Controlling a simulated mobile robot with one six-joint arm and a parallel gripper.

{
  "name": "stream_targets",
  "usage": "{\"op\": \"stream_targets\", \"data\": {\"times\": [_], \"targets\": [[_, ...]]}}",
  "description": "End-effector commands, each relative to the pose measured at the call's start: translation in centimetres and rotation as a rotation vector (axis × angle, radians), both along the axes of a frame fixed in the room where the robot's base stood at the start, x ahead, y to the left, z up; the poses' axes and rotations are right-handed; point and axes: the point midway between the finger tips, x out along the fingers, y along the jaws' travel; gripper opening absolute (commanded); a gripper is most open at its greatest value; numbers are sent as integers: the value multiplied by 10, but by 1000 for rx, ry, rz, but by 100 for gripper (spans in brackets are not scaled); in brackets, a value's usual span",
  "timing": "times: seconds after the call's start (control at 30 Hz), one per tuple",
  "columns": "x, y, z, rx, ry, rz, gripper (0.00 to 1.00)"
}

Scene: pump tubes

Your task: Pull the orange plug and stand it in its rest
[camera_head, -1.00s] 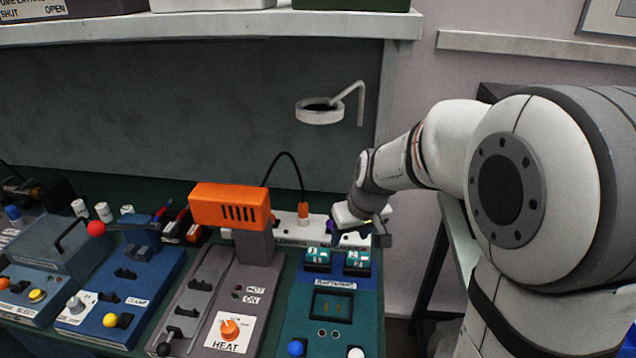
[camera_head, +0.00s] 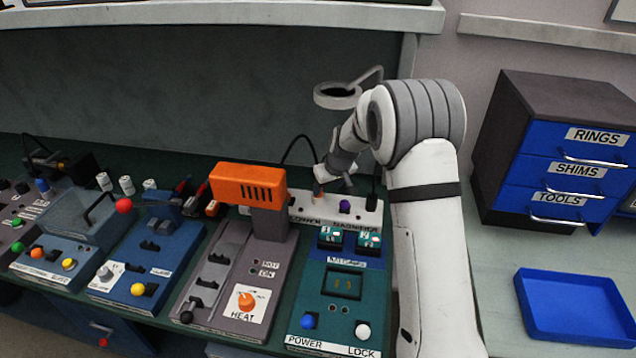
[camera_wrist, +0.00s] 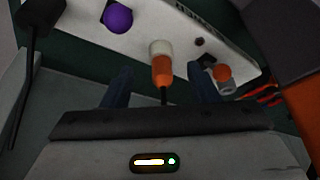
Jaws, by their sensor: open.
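The orange plug (camera_head: 318,190) stands upright in the white socket strip (camera_head: 362,220) behind the machines, partly covered by my gripper in the head view. In the wrist view the orange plug (camera_wrist: 162,72) has a pale collar at the strip (camera_wrist: 188,38) and a black cord running back toward me. My gripper (camera_head: 328,177) is at the plug. In the wrist view its two dark fingers (camera_wrist: 161,88) are apart, one on each side of the plug's line, with gaps on both sides. I cannot make out the plug's rest.
A purple knob (camera_head: 345,207) and a black plug (camera_head: 374,186) are on the strip to the right. The orange heater head (camera_head: 248,185) stands close at left. A grey ring (camera_head: 337,96) hangs above. A blue tray (camera_head: 580,308) lies on the right bench.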

Motion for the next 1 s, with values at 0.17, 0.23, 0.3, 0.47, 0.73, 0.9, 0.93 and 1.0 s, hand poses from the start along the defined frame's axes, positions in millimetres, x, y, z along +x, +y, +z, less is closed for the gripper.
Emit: {"op": "stream_targets", "data": {"times": [0.17,0.23,0.3,0.47,0.73,0.9,0.93,1.0], "targets": [[33,18,2,0,0,1,54],[42,23,-1,-1,2,2,54],[44,24,-16,-1,5,0,54],[52,28,-35,-1,2,0,54],[56,30,-46,-1,-1,1,54],[55,30,-46,-1,-1,1,54],[55,30,-46,0,0,1,54],[55,30,-46,0,0,1,48]]}}
